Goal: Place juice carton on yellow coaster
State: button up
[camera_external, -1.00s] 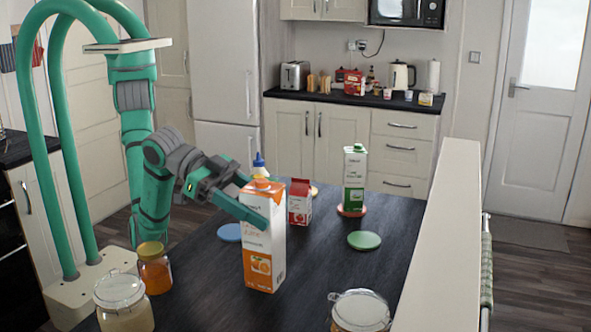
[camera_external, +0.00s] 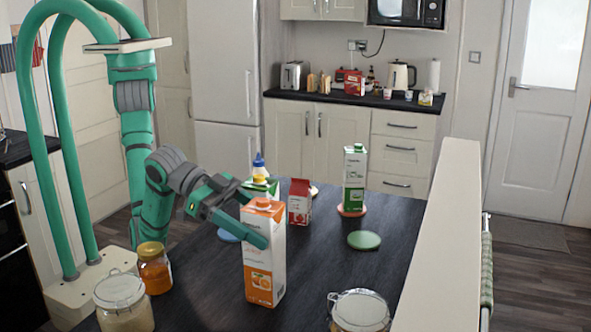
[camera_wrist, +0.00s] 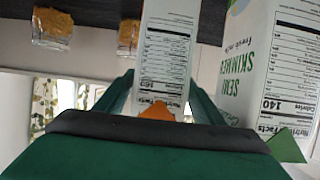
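The juice carton (camera_external: 265,275), white and orange with an orange cap, stands upright at the near middle of the dark table. My gripper (camera_external: 256,222) is shut on its upper part, with one green finger across the near side. I cannot tell whether its base touches the table. In the wrist view the juice carton (camera_wrist: 166,45) is between the fingers, its orange cap closest to the camera. A pale yellow disc, likely the yellow coaster (camera_external: 314,191), shows only as a sliver behind a red carton (camera_external: 299,203).
A green-white carton (camera_external: 354,178) stands on a pink coaster (camera_external: 351,211). A green coaster (camera_external: 364,240) is bare; a blue one (camera_external: 228,236) is partly hidden. A green-topped carton (camera_external: 262,185) is behind my gripper. Jars (camera_external: 154,268) stand near the front edge.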

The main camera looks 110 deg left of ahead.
jog(key=shift+r, duration=0.2)
jog(key=v, duration=1)
jog(key=shift+s+r, duration=0.2)
jog(key=shift+s, duration=0.15)
jog(key=o, duration=0.4)
jog(key=shift+s+r, duration=0.2)
jog(key=shift+s, duration=0.3)
jog(key=shift+c, duration=0.2)
